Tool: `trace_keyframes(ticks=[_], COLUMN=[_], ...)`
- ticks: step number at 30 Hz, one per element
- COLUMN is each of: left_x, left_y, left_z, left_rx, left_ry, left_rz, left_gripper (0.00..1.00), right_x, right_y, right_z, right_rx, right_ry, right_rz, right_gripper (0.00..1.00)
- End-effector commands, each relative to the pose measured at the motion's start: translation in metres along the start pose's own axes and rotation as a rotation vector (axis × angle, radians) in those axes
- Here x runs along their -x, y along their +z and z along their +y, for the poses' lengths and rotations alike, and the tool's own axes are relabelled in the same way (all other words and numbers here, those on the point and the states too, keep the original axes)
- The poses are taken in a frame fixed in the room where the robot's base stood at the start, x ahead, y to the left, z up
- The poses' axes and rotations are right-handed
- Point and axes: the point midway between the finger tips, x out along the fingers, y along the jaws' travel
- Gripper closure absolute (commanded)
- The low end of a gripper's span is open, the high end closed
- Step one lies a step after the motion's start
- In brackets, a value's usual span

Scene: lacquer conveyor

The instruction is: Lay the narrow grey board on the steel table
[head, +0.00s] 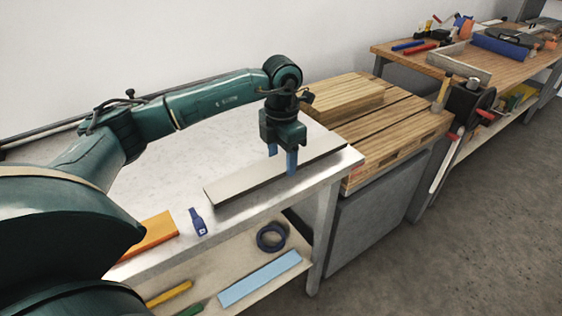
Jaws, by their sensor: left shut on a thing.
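The narrow grey board (235,184) is a long flat strip at the right part of the steel table (165,165), running slantwise from front left to back right, close to the table's front edge. It looks level and at or just above the table top; I cannot tell whether it fully touches. My left gripper (282,161) points down from above, with its blue fingers on either side of the board near its middle, shut on it. The fingers hide a small part of the board. My right gripper is not in view.
An orange piece (150,236) and a dark blue tagged item (197,222) lie on the table's front left. A blue tape ring (271,236) and a light blue strip (260,279) are on the shelf below. A wooden pallet (392,142) stands right of the table. The table's back is clear.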

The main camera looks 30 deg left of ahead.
Motion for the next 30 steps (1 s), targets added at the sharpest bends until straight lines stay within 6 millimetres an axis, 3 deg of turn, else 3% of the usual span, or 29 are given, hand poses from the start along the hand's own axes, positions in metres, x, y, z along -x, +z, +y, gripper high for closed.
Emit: trace_keyframes(ticks=[4,14,15,23,30], left_x=[-0.018,-0.022,-0.023,-0.022,-0.021], left_y=[0.000,0.000,0.000,0.000,0.000], left_z=[0.000,0.000,0.000,0.000,0.000], left_rx=[0.001,0.000,0.000,0.000,0.000], left_ry=[0.000,0.000,0.000,0.000,0.000], left_rz=[0.000,-0.001,0.000,0.000,0.000], left_gripper=[0.76,0.76,0.45,0.24,0.24], right_x=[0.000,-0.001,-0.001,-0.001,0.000], right_y=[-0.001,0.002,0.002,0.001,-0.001], right_z=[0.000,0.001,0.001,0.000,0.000], right_rx=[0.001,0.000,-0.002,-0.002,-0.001], right_ry=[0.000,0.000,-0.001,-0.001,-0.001], right_rz=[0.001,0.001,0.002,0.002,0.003], right_gripper=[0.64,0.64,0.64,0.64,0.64])
